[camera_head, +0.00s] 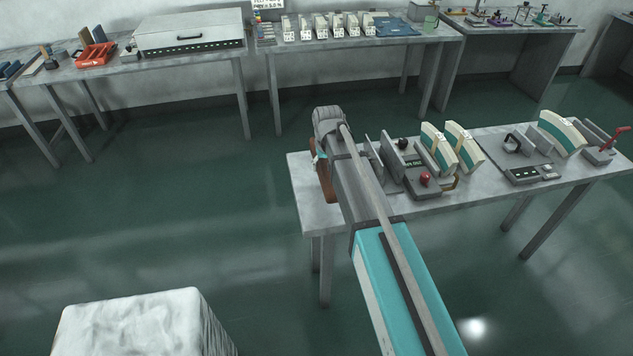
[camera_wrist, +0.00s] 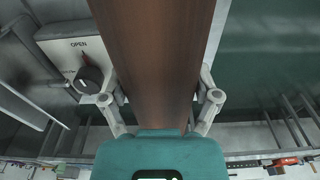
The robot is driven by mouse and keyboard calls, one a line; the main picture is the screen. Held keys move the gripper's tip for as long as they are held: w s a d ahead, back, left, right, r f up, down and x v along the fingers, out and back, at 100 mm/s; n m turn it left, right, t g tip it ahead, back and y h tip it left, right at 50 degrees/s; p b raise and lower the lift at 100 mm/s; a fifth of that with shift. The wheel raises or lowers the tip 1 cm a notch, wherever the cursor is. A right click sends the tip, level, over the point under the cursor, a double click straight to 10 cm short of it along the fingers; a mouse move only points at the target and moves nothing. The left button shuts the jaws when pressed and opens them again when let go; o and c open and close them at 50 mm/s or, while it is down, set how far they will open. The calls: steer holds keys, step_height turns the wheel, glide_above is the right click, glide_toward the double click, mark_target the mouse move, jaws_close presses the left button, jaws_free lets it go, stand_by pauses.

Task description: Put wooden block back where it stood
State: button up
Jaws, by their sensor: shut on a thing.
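The wooden block (camera_wrist: 155,50) is dark brown and long. It fills the middle of the wrist view, between the fingers of my gripper (camera_wrist: 160,97), which is shut on it. In the head view the block (camera_head: 325,182) shows partly behind my arm, at the left end of the near grey table (camera_head: 312,212). My arm hides most of my gripper (camera_head: 318,152) there. I cannot tell whether the block touches the table top.
A grey device with a black knob (camera_wrist: 89,79) and the word OPEN stands close left of the block in the wrist view. In the head view, machines with a red knob (camera_head: 425,179) and cream-and-green curved parts (camera_head: 438,148) stand right of my arm. Open floor lies left.

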steer(key=b, duration=0.5)
glide_above(313, 183)
steer(key=shift+s+d+f, duration=0.1)
steer(key=shift+s+f, duration=0.05)
steer(key=shift+f, duration=0.75)
steer(key=shift+s+d+f, duration=0.1)
steer(key=shift+s+f, duration=0.05)
steer(key=shift+f, duration=0.75)
steer(key=shift+s+d+f, duration=0.1)
steer(key=shift+s+f, duration=0.05)
steer(key=shift+f, duration=0.75)
steer(key=shift+f, duration=0.1)
steer(key=shift+w+a+f+b, duration=0.25)
steer(key=shift+w+f+b, duration=0.05)
steer(key=shift+f+b, duration=1.65)
steer(key=o, duration=1.1)
steer(key=shift+o, duration=0.2)
step_height(313, 183, up, 12)
steer(key=p, duration=1.2)
steer(key=shift+s, duration=0.45)
steer(key=shift+d, duration=0.1)
